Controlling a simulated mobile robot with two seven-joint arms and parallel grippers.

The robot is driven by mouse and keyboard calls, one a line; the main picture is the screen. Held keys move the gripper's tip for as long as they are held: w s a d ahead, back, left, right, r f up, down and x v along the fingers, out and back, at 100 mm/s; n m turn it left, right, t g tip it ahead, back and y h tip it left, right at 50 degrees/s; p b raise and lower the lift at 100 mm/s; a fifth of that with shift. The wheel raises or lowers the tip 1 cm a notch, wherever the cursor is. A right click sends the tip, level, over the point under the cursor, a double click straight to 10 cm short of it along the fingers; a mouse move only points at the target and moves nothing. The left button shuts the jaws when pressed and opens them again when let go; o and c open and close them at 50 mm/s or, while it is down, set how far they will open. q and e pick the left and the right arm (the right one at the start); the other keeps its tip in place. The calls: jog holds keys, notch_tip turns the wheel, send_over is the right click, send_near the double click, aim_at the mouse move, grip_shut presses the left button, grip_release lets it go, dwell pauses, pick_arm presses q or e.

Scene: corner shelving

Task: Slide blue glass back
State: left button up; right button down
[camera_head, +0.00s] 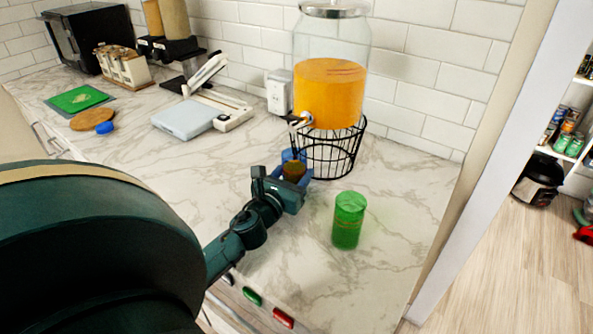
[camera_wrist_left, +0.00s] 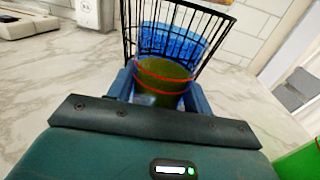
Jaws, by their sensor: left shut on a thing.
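In the head view only a little of the blue glass (camera_head: 288,155) shows. My left gripper (camera_head: 296,173) is low over the counter in front of the stand. My right gripper is not in view.
A green glass (camera_head: 348,220) stands on the counter to the right of my left gripper. A black wire stand (camera_head: 338,157) holds a drink dispenser (camera_head: 328,90) against the tiled wall. A white scale (camera_head: 184,118) lies farther left. The counter's right end is mostly clear.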

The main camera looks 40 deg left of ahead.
aim_at(286, 179)
pick_arm(q)
jog(key=shift+v, duration=1.15)
jog(key=shift+s+f, duration=0.1)
jog(key=shift+s, duration=2.1)
jog(key=shift+s+a, duration=0.1)
jog(key=shift+a, duration=0.75)
jog(key=shift+s+a+b, duration=0.15)
jog(key=shift+a+b, duration=0.2)
jog(key=shift+a, duration=1.2)
jog(key=shift+s+a+b, duration=0.2)
jog(key=shift+a+b, duration=0.1)
jog(key=shift+a, duration=1.3)
jog(key=shift+s+a+b, duration=0.1)
jog(key=shift+a+b, duration=0.25)
jog(key=shift+a, duration=0.95)
jog(key=shift+s+a+b, duration=0.15)
jog(key=shift+a+b, duration=0.2)
jog(key=shift+a, duration=1)
jog(key=shift+s+a+b, duration=0.15)
jog(key=shift+a+b, duration=0.3)
jog(key=shift+a, duration=0.8)
jog(key=shift+s+a+b, duration=0.15)
jog(key=shift+a+b, duration=0.3)
jog(key=shift+a, duration=0.85)
